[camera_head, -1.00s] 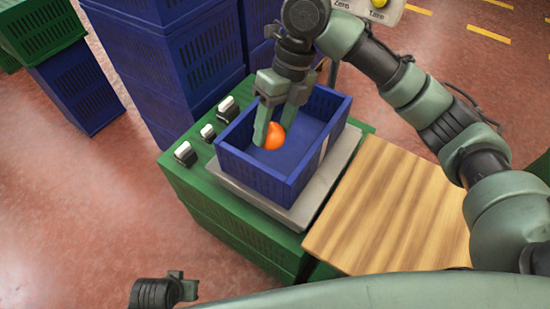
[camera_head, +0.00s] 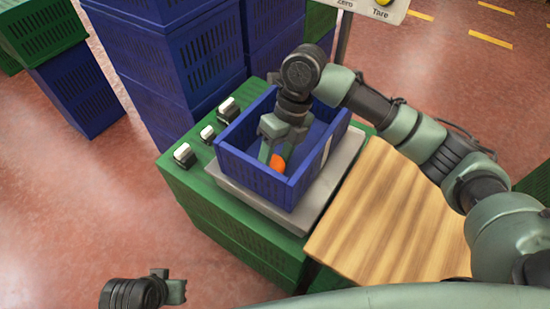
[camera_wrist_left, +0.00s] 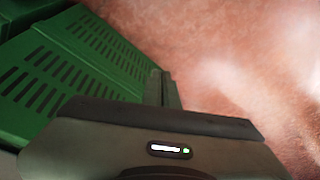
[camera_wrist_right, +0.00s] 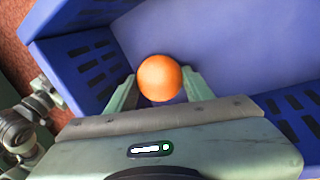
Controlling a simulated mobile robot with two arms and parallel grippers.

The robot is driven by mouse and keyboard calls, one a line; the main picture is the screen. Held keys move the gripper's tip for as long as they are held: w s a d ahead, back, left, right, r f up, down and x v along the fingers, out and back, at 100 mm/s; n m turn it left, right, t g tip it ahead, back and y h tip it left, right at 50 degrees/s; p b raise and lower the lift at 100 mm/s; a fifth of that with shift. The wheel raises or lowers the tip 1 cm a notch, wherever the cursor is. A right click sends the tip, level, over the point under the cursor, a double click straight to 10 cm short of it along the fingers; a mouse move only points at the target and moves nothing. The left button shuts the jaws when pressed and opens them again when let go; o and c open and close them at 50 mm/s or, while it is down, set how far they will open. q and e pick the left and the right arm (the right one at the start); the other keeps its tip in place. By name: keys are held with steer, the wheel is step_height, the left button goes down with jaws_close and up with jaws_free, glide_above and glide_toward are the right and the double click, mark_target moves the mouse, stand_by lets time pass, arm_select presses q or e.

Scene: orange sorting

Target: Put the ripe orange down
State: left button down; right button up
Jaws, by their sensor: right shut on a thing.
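The orange (camera_head: 277,163) is between the fingers of my right gripper (camera_head: 274,156), low inside the blue crate (camera_head: 252,174) on the scale. In the right wrist view the orange (camera_wrist_right: 159,78) shows whole, with one finger on each side of my right gripper (camera_wrist_right: 160,88), which is shut on it. The crate floor (camera_wrist_right: 230,50) lies beyond it; I cannot tell whether the orange touches the floor. My left gripper (camera_head: 172,288) is at the bottom left of the head view, away from the crate. Its fingers are too unclear to judge.
The crate stands on a grey scale plate (camera_head: 325,178) on green crates (camera_head: 240,240). A wooden board (camera_head: 385,220) lies to the right. Stacked blue crates (camera_head: 165,75) stand behind, and several small metal parts line the left edge. Open floor is at the left.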

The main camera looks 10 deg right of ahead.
steer(key=o, duration=1.1)
steer(key=shift+f, duration=0.1)
steer(key=shift+o, duration=0.2)
steer(key=shift+r, duration=0.25)
arm_select(q)
step_height(320, 180, down, 9)
steer(key=p, duration=0.2)
steer(key=shift+r, duration=0.2)
arm_select(e)
steer(key=v, duration=1.1)
steer(key=shift+r, duration=0.35)
arm_select(q)
steer(key=shift+d, duration=0.1)
arm_select(e)
steer(key=shift+w+d, duration=0.1)
steer(key=shift+d, duration=0.05)
